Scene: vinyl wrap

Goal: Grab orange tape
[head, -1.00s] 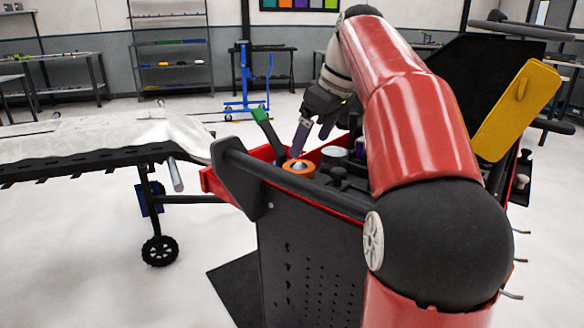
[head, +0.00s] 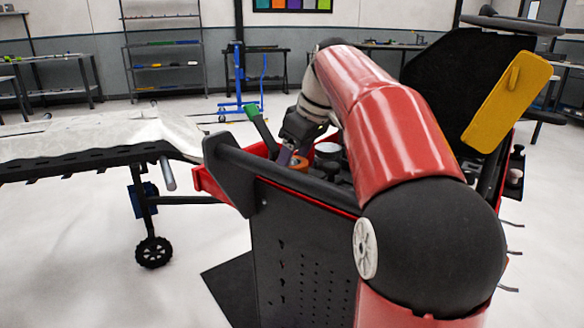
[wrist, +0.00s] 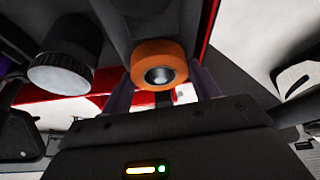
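The orange tape (wrist: 159,63) is a roll with a grey core. In the wrist view it sits between the two purple fingers of my gripper (wrist: 160,92). The fingers stand apart on either side of it, and I cannot tell whether they touch it. In the head view the tape (head: 299,163) lies in the red-edged tray top of the cart, and my gripper (head: 292,158) is down at it. The gripper's far finger is mostly hidden there.
A white-capped dark jar (wrist: 66,60) stands left of the tape in the wrist view. A green-handled tool (head: 258,124) leans up from the tray. The cart's black rail (head: 290,182) runs along the near side. A covered table (head: 100,140) is at left.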

